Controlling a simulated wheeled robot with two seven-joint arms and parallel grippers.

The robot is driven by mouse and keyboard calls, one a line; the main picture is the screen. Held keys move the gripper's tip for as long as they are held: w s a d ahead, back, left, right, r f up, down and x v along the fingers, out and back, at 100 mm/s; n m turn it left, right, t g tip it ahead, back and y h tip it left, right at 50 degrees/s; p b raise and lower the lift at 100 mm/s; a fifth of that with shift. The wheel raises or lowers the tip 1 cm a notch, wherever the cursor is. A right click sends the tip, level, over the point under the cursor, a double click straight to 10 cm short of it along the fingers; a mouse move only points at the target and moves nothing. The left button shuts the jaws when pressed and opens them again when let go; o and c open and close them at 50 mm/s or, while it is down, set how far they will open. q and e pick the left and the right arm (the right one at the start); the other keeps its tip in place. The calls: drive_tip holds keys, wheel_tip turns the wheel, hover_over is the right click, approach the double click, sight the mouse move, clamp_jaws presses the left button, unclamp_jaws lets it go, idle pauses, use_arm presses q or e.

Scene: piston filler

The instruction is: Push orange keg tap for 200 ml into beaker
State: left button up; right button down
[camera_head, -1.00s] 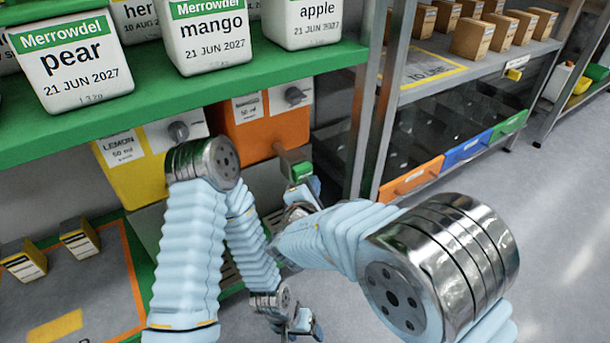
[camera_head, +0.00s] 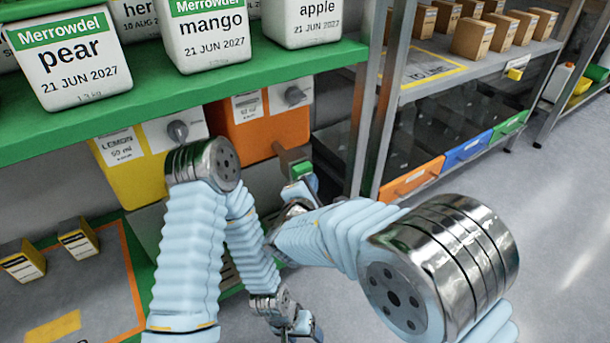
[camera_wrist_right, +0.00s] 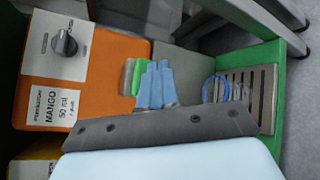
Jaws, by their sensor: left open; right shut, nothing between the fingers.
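The orange keg (camera_head: 262,132) stands under the green shelf and fills the left of the right wrist view (camera_wrist_right: 110,88), with a label reading MANGO and 50 ml. Its grey tap (camera_head: 290,154) has a green part (camera_head: 302,170) at the end; the green also shows in the right wrist view (camera_wrist_right: 127,76). My right gripper (camera_head: 303,188) is shut and empty, close by the green part; I cannot tell whether they touch. Its light blue fingers (camera_wrist_right: 156,83) partly cover the green. A clear round rim with a blue edge, likely the beaker (camera_wrist_right: 206,88), shows over the slotted tray. My left gripper (camera_head: 306,325) is open, low down.
A yellow LEMON keg (camera_head: 134,170) stands left of the orange one. The slotted drip tray (camera_wrist_right: 262,92) sits in a green-edged base (camera_wrist_right: 294,62). A metal shelf post (camera_head: 374,120) rises to the right of the tap. White tubs (camera_head: 205,38) stand on the shelf above.

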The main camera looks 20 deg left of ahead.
use_arm(q)
drive_tip(key=shift+f, duration=0.15)
use_arm(e)
drive_tip(key=shift+w+a, duration=0.4)
drive_tip(key=shift+a, duration=0.1)
idle(0.5)
use_arm(q)
drive_tip(key=shift+f, duration=0.1)
use_arm(e)
drive_tip(key=shift+s+d, duration=0.1)
use_arm(q)
drive_tip(key=shift+f+b, duration=0.45)
drive_tip(key=shift+b, duration=0.2)
use_arm(e)
drive_tip(key=shift+s+d, duration=0.6)
drive_tip(key=shift+d, duration=0.15)
drive_tip(key=shift+s+d, duration=0.8)
drive_tip(key=shift+d, duration=0.2)
drive_tip(key=shift+s+d, duration=0.75)
drive_tip(key=shift+d, duration=0.25)
use_arm(q)
clamp_jaws()
idle(1.0)
